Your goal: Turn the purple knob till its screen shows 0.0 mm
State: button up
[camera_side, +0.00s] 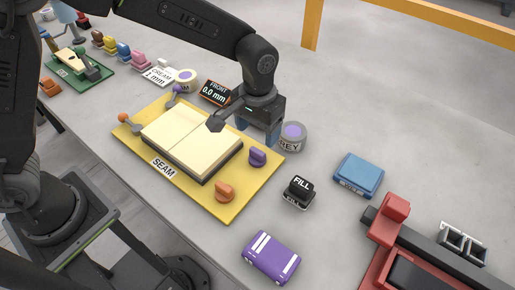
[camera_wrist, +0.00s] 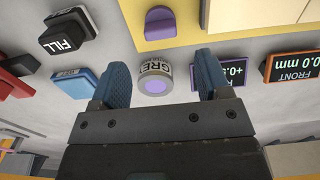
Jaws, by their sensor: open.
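The purple knob (camera_side: 257,156) stands at the right corner of the yellow board (camera_side: 215,205); it also shows at the top of the wrist view (camera_wrist: 158,23). A purple-framed screen (camera_wrist: 233,72) in the wrist view shows a green reading starting "+0."; the rest is cut off or hard to read. My arm seems to hide this screen in the side view. My gripper (camera_side: 258,132) is open and empty, fingers down, behind the knob and apart from it. In the wrist view its blue fingers (camera_wrist: 162,75) appear on either side of a grey tin.
The grey tin (camera_side: 293,137) with a purple top stands close right of my gripper. The orange-framed FRONT screen (camera_side: 214,92) reads 0.0 mm. An orange knob (camera_side: 225,191) and an open book-like block (camera_side: 190,140) are on the board. A black FILL button (camera_side: 299,189) is to the right.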

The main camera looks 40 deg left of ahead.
aim_at(258, 151)
notch_tip(258, 151, down, 7)
jog(key=shift+f, duration=0.15)
jog(key=shift+c, duration=0.3)
jog(key=c, duration=0.9)
jog(key=shift+o, duration=0.2)
jog(key=shift+m, duration=0.3)
jog(key=m, duration=0.4)
jog(key=shift+m, duration=2.5)
